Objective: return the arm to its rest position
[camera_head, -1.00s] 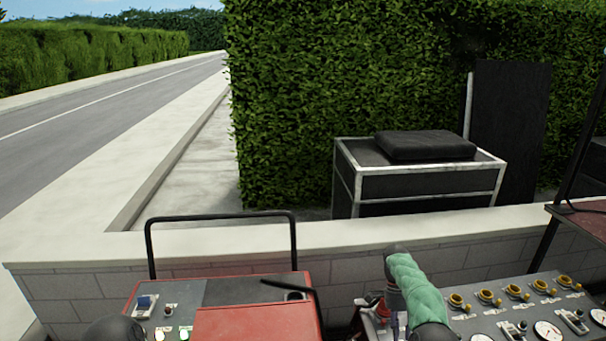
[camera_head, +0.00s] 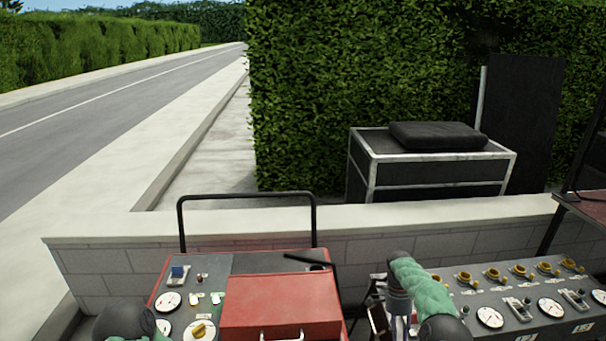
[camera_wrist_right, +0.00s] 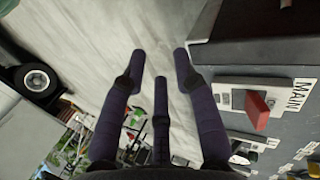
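My right arm (camera_head: 422,288), green with dark joints, reaches down at the lower middle of the head view. Its gripper is at the bottom edge there, largely hidden by the arm. In the right wrist view my right gripper (camera_wrist_right: 160,62) shows three dark fingers spread apart, with nothing between them. A red switch (camera_wrist_right: 257,110) beside a MAIN label (camera_wrist_right: 296,95) is to the right of the fingers, apart from them. Of my left arm (camera_head: 128,322), only a dark joint and some green show at the lower left; its gripper is out of view.
A red-lidded console (camera_head: 280,303) with gauges and a black rail (camera_head: 247,197) stands at front left. A panel (camera_head: 520,300) with yellow knobs and gauges is at right. A low wall (camera_head: 110,275) runs behind them. A black box (camera_head: 430,172) stands beyond it. Pale floor lies beneath the fingers.

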